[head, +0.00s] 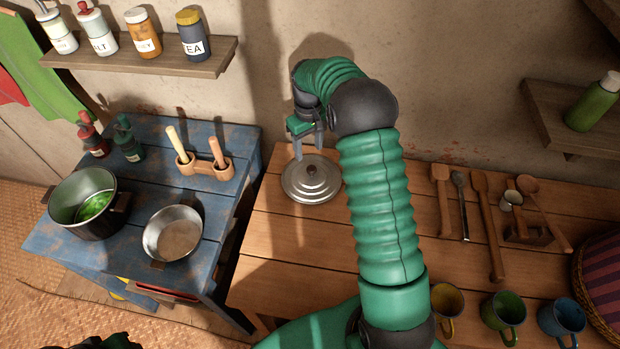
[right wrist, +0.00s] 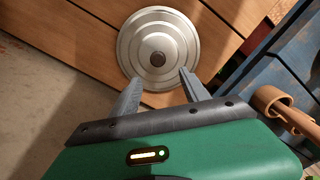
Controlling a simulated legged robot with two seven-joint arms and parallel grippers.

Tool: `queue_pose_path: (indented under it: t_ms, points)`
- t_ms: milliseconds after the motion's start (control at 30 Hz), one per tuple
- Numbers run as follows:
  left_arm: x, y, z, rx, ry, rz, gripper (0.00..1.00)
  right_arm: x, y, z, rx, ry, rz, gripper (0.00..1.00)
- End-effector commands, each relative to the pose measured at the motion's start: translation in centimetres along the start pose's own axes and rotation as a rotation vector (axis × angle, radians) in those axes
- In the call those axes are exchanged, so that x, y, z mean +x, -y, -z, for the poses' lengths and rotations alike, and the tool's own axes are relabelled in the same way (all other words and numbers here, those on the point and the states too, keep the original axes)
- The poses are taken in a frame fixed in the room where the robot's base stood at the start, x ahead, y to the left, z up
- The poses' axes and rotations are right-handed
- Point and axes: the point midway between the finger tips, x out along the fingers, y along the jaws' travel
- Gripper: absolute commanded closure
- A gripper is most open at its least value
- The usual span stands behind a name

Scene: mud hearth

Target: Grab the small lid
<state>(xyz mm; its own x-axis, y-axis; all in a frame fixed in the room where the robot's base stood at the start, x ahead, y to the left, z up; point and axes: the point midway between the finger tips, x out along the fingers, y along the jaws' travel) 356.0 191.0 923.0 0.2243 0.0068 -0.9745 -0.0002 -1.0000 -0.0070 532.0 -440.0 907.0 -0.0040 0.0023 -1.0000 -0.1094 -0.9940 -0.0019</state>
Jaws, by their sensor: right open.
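The small lid (head: 311,181) is a round, stepped silver lid with a dark knob, lying on the wooden table in the head view. It also shows in the right wrist view (right wrist: 158,42), just beyond the fingertips. My right gripper (head: 306,150) is above the back edge of the lid, pointing down, in the head view. In the right wrist view its two grey fingers (right wrist: 160,83) are spread apart with nothing between them. The knob lies ahead of the gap between the fingers. My left gripper is not clearly in view.
A blue table (head: 135,213) at left holds a dark pot (head: 85,223) with green contents, a metal pan (head: 173,233) and a wooden holder (head: 206,170). Wooden utensils (head: 487,215) and several mugs (head: 503,310) are at right. Bare table (head: 290,255) lies in front of the lid.

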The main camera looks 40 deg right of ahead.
Motion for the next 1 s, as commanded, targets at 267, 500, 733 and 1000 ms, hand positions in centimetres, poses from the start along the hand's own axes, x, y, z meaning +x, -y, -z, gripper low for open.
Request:
queue_pose_path:
  t_ms: [267, 500, 733, 1000]
  points:
    - [0.1, 0.0, -0.1, 0.000, 0.000, 0.000, 0.64, 4.5, -0.2, 0.0, 0.001, 0.002, 0.003, 0.46]
    - [0.0, 0.0, 0.0, 0.000, 0.000, 0.000, 0.64, 8.7, -0.5, -0.7, 0.001, 0.004, 0.006, 0.46]
    - [0.0, 0.0, 0.0, 0.000, 0.000, 0.000, 0.64, 9.3, -0.5, -0.6, 0.001, 0.000, 0.004, 0.46]
    - [0.0, 0.0, 0.0, 0.000, 0.000, 0.000, 0.64, 9.3, -0.4, -0.6, 0.000, 0.001, 0.003, 0.75]
